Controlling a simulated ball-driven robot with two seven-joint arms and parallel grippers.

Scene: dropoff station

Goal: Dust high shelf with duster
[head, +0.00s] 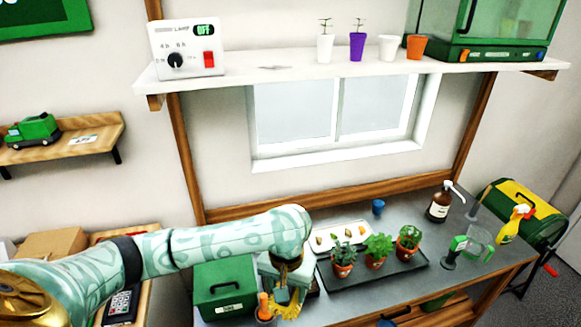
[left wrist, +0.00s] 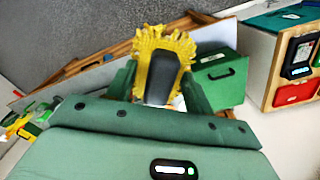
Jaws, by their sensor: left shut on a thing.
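The high white shelf (head: 330,68) runs above the window in the head view. A faint grey patch (head: 275,67) lies on its left half. The duster (head: 288,308) has a yellow fringed head and is low at the front of the workbench. It also shows in the left wrist view (left wrist: 145,48), with a dark middle part between the green fingers. My left gripper (head: 284,277) is shut on the duster, far below the shelf, beside the green box. The duster's grasped part is mostly hidden. My right gripper is out of view.
The shelf holds a lamp timer (head: 188,50), small pots including a purple one (head: 357,47), and a green glass case (head: 485,30). The bench holds a green box (head: 225,288), a plant tray (head: 385,272) and a pump bottle (head: 440,203). The shelf's middle-left is mostly clear.

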